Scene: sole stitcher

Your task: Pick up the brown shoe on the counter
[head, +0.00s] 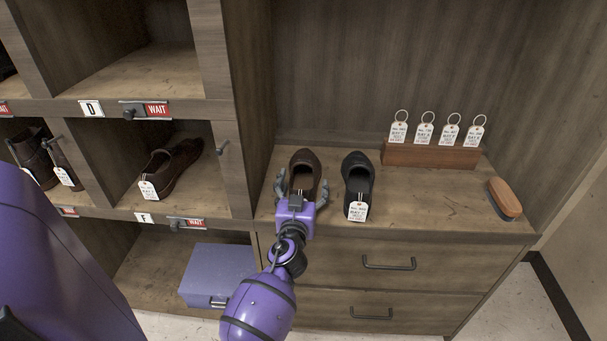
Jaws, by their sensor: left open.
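The brown shoe (304,163) stands on the wooden counter (426,208), its toe pointing to the back. My left gripper (301,186) is at the near end of this shoe, with its grey fingers spread, one on each side of it. The gripper is open; whether a finger touches the shoe I cannot tell. The gripper hides the shoe's heel. My right gripper is not in view.
A wooden block (430,155) with several white ring tags stands at the counter's back, and a brush (505,199) lies at the right. Cubbies on the left hold another brown shoe (172,166) and dark boots (37,158). A purple box (217,275) sits below. Drawers are under the counter.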

